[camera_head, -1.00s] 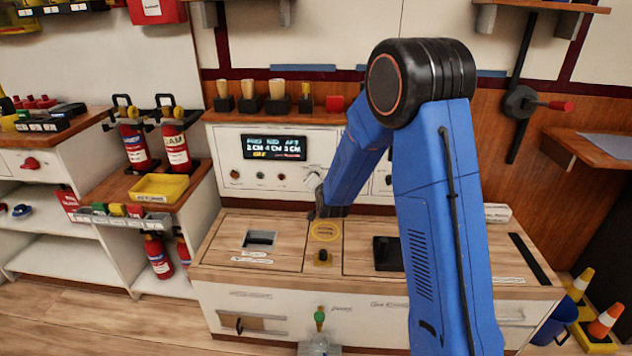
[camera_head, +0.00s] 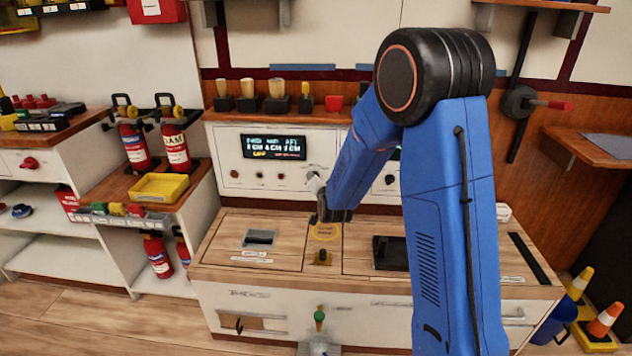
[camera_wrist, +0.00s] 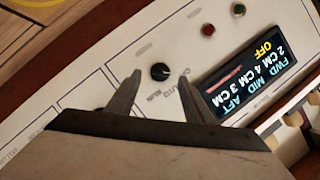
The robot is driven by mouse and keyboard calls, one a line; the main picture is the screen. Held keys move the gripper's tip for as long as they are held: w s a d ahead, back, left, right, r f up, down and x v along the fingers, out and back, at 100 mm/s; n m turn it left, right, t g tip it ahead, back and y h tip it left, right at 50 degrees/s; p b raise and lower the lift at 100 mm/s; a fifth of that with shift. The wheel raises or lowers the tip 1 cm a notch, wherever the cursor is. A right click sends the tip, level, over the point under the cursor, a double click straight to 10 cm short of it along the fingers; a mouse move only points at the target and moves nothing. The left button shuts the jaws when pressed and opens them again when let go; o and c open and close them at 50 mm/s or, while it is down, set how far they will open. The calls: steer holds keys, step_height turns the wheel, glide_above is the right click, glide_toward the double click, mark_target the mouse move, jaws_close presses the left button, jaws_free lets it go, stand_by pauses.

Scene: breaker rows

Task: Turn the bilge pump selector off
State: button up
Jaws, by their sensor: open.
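The selector (camera_wrist: 160,72) is a small round black knob with a pale pointer mark on the white panel (camera_wrist: 100,72). Lettering beside it includes "AUTO" and "MAN". My gripper (camera_wrist: 161,78) is open in the wrist view, with one finger on each side of the knob in the picture. I cannot tell whether the fingers touch it or how deep they reach. The panel display (camera_wrist: 258,72) reads FWD, MID, AFT with centimetre values and a yellow "OFF". In the head view my gripper (camera_head: 315,183) is at the panel face, right of the display (camera_head: 274,147).
A yellow tray (camera_head: 160,187) stands to the left.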

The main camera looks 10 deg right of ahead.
steer(key=v, duration=1.3)
steer(key=shift+s, duration=0.4)
steer(key=shift+r, duration=0.1)
steer(key=s+d+r+n+g, duration=0.2)
steer(key=s+n+g, duration=0.1)
steer(key=s, duration=1)
steer(key=s+d+r+n+g, duration=0.2)
steer(key=s+r+n+g, duration=0.1)
steer(key=s, duration=1)
steer(key=s+d+r+n+g, duration=0.3)
steer(key=s+g, duration=0.1)
steer(key=s, duration=0.9)
steer(key=shift+n+y, duration=0.3)
steer(key=shift+s+r, duration=0.1)
